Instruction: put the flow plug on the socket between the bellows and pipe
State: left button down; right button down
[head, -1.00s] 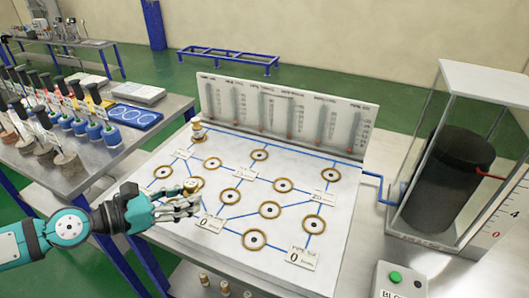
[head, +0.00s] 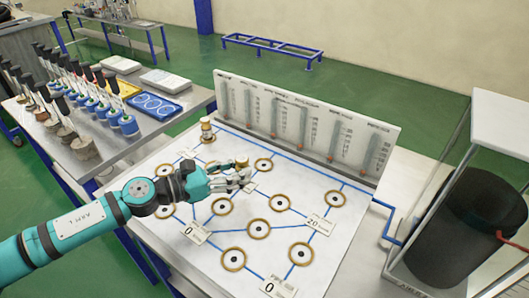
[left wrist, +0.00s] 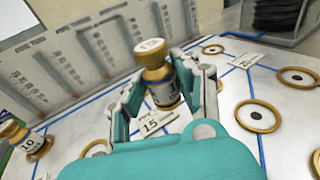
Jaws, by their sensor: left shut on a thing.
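My left gripper (head: 241,176) is shut on a brass flow plug (head: 242,163) with a white band and a pale top. In the left wrist view the flow plug (left wrist: 160,78) stands slightly tilted between the two fingers (left wrist: 165,90). It is over the upper middle of the white board (head: 190,240), close to a card reading 15 (left wrist: 152,123); its height above the board is hard to tell. Ring-shaped sockets, such as one to the right of the plug (head: 264,165), are joined by blue lines. I cannot read which are bellows and pipe. My right gripper is out of view.
Another brass plug (head: 207,128), marked 10, stands at the board's back left. An upright panel of gauges (head: 300,120) closes the back edge. A glass case with a black cylinder (head: 460,225) is at right. A side table (head: 160,125) holds tools and trays at left.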

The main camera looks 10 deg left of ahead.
pick_arm(q)
jog(key=p, duration=0.2)
send_over(259, 166)
jog(key=shift+s+d+f, duration=0.1)
jog(key=shift+s+f, duration=0.05)
jog(key=shift+f, duration=0.4)
notch_tip(259, 166, down, 4)
jog(key=shift+r, duration=0.25)
jog(key=shift+f+b, duration=0.15)
jog(key=shift+b, duration=0.15)
jog(key=c, duration=1)
grip_release()
jog(key=shift+o, duration=0.2)
